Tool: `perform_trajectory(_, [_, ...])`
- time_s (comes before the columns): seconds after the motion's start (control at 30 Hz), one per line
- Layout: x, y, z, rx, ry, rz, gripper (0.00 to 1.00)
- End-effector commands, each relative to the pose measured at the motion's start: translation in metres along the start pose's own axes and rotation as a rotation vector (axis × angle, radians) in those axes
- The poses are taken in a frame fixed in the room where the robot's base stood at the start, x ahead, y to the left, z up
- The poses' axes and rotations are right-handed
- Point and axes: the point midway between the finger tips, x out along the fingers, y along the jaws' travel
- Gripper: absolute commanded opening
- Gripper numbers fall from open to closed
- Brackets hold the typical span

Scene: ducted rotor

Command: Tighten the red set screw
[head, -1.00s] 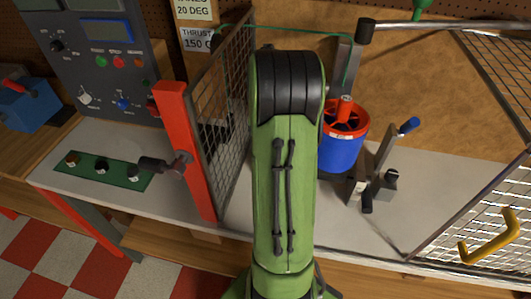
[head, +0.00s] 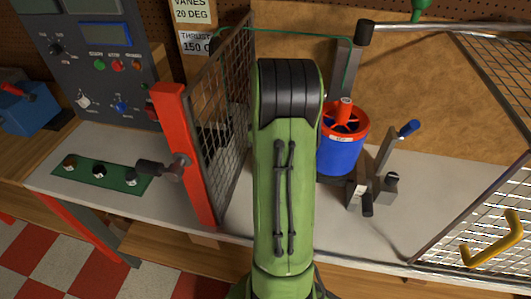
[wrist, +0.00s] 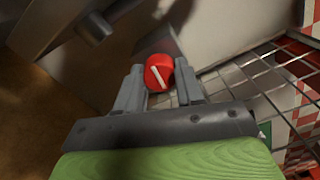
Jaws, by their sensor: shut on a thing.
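The red set screw (wrist: 157,68) shows in the wrist view as a round red head with a white line across its face. My gripper (wrist: 160,74) has a grey finger on each side of this head and is shut on it. The white line runs at a slant. In the head view my green arm hides the gripper and the screw. The ducted rotor (head: 341,152), a blue duct with a red rim and red vanes, stands on the bench just right of my arm.
A wire mesh guard (head: 222,120) with a red post (head: 184,155) stands left of my arm. A clamp with a blue-tipped lever (head: 378,185) stands right of the rotor. A mesh panel with a yellow handle (head: 492,242) is at the right. A control panel (head: 95,60) stands at the back left.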

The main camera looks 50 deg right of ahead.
Motion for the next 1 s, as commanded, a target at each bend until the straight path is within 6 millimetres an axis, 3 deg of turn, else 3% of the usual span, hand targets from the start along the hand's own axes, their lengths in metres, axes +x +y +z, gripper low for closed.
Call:
perform_trajectory(0.37, [-0.001,0.0002,-0.0001,0.125,0.0,0.001,0.07])
perform_trajectory(1.0, [-0.0012,0.0,-0.0002,0.707,0.0,0.001,0.07])
